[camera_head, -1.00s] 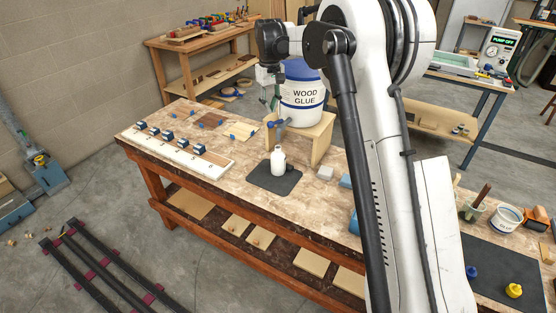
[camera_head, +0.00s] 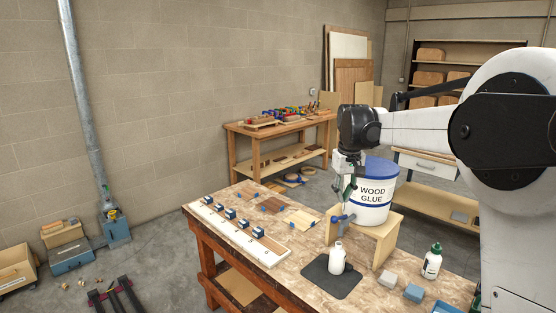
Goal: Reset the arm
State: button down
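My arm reaches in from the right in the head view, and its dark wrist is bent down. My gripper (camera_head: 347,188) hangs below the wrist, in front of or beside the left side of the white wood glue bucket (camera_head: 373,205) with its blue lid. The gripper is small and partly blends with the bucket, so I cannot tell whether its fingers are open or shut. I see nothing clearly held in it. The bucket stands on a wooden stand (camera_head: 384,240) with a blue-handled tap at its left. A white bottle (camera_head: 337,258) stands upright on a dark mat (camera_head: 318,279) below.
The workbench (camera_head: 213,232) carries a white board (camera_head: 262,250) with several blue clamps, a green-capped bottle (camera_head: 432,262) and grey and blue blocks. A second bench (camera_head: 281,129) with tools stands against the wall. Boxes (camera_head: 62,236) sit on the floor at left.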

jog(key=s+r+t+b, duration=0.2)
jog(key=s, duration=0.9)
jog(key=s+f+t+b, duration=0.1)
jog(key=s+f, duration=0.3)
jog(key=s, duration=0.5)
jog(key=s+f+m+t+b, duration=0.1)
jog(key=s+f, duration=0.3)
jog(key=s, duration=0.5)
jog(key=s+f+m+t+b, duration=0.1)
jog(key=s+f+b, duration=0.2)
jog(key=s, duration=0.7)
notch_tip(320, 180, down, 2)
jog(key=shift+f+t+b, duration=0.1)
jog(key=shift+t+b, duration=0.2)
jog(key=shift+t, duration=0.1)
